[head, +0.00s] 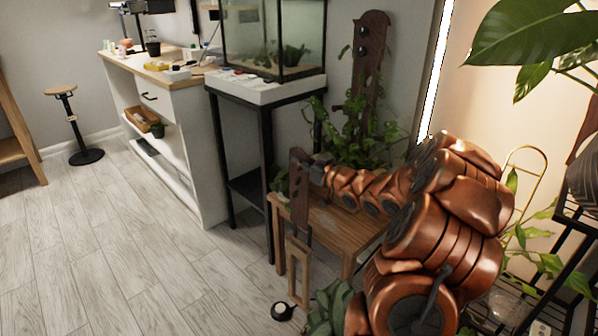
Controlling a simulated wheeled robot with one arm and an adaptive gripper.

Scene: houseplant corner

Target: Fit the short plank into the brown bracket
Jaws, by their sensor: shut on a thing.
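A short dark brown plank (300,195) hangs upright at the end of my arm, with a round mark near its top. My gripper (315,168) is shut on its upper part, from the right side. The plank is in front of the left end of a low wooden bench. A taller dark brown board (370,60) with black round fittings stands at the wall behind, its lower part covered by leaves. I cannot tell which part is the brown bracket. A pale wooden frame (292,272) shows below the plank; whether they touch is unclear.
The low wooden bench (335,232) is partly hidden by my arm. A fish tank (275,40) stands on a black-legged stand behind it. Leafy plants (350,135) crowd the wall and right side. A small black round object (282,312) lies on the floor.

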